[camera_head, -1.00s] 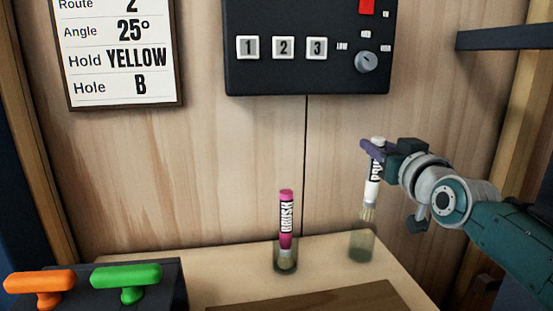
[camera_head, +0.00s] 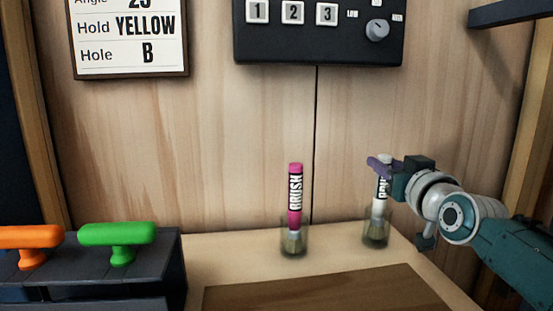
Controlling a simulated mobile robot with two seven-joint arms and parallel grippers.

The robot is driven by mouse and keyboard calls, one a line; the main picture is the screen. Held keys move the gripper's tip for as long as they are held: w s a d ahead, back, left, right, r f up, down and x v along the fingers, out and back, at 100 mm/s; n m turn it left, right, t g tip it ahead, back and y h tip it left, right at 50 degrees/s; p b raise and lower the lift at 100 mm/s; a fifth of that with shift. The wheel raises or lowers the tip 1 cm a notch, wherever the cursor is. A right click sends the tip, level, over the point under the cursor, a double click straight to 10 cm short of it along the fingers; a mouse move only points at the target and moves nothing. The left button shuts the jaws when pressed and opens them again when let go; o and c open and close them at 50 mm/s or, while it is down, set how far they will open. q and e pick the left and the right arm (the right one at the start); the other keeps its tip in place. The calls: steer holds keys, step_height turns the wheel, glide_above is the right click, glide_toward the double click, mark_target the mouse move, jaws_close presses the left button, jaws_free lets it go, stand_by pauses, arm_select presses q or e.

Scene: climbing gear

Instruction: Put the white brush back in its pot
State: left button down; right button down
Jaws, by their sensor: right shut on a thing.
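The white brush (camera_head: 381,197) stands about upright at the right of the shelf, its bristles down inside a clear glass pot (camera_head: 376,236). My right gripper (camera_head: 380,167) is shut on the upper part of its handle, and the fingers hide part of it. Whether the bristles touch the pot's bottom I cannot tell. My left gripper is not in view.
A pink brush (camera_head: 295,195) stands in a second clear pot (camera_head: 295,241) to the left. A wooden board (camera_head: 325,290) lies in front of the pots. Green (camera_head: 118,236) and orange (camera_head: 30,238) handles stand at the left. A black control panel (camera_head: 320,45) hangs above.

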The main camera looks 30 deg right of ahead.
steer(key=shift+f, duration=0.15)
steer(key=c, duration=0.6)
jaws_free()
steer(key=shift+o, duration=0.2)
